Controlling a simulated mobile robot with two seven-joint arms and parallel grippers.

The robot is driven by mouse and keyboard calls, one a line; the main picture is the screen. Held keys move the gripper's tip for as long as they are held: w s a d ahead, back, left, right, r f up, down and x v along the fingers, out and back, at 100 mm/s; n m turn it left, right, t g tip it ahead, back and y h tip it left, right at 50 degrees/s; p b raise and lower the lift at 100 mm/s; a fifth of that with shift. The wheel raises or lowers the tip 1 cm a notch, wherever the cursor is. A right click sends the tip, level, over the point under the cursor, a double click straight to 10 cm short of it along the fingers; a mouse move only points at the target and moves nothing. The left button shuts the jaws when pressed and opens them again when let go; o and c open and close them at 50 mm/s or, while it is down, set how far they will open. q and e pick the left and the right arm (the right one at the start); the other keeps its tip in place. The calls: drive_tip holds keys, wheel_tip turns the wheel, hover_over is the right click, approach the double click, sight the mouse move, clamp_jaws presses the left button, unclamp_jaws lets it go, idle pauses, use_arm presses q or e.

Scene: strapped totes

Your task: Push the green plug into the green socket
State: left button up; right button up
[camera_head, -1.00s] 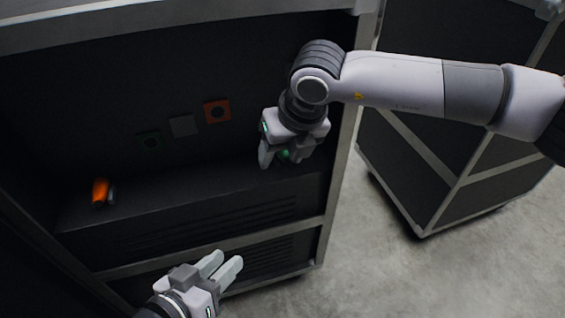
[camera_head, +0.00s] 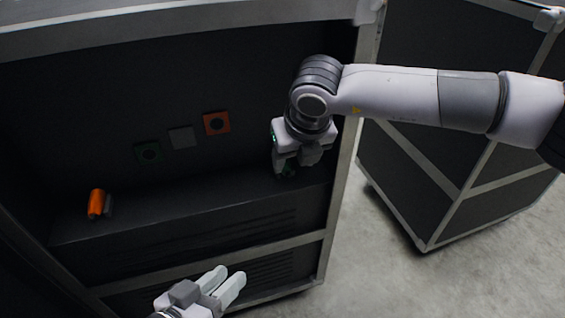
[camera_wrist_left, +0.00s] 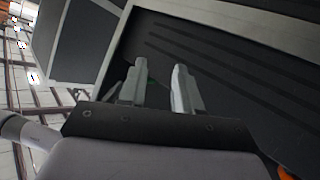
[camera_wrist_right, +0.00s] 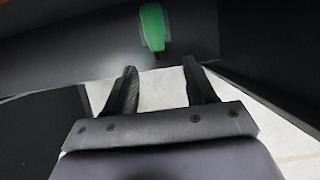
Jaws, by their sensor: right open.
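The green plug (camera_wrist_right: 152,27) stands on the ledge, just beyond my right fingertips in the right wrist view. In the head view only a little of the plug (camera_head: 287,170) shows, mostly hidden by my right gripper (camera_head: 294,163). That gripper is open, its fingers (camera_wrist_right: 165,88) apart with nothing between them. The green socket (camera_head: 148,152) is a dark square plate with a round hole on the back panel, left of my right gripper. My left gripper (camera_head: 229,282) is open and empty, low in front of the cabinet; its fingers also show in the left wrist view (camera_wrist_left: 155,85).
A grey plate (camera_head: 181,138) and an orange socket (camera_head: 217,123) sit right of the green socket. An orange plug (camera_head: 97,203) and a grey piece (camera_head: 108,206) stand at the ledge's left end. The middle of the ledge is clear. The cabinet's right post (camera_head: 345,165) is close to my right gripper.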

sight(288, 172)
drive_tip(key=b+x, duration=0.1)
drive_tip(key=x, duration=0.4)
drive_tip(key=shift+w+a+f+b, duration=0.1)
drive_tip(key=shift+a+b, duration=0.05)
drive_tip(key=shift+b, duration=0.2)
clamp_jaws()
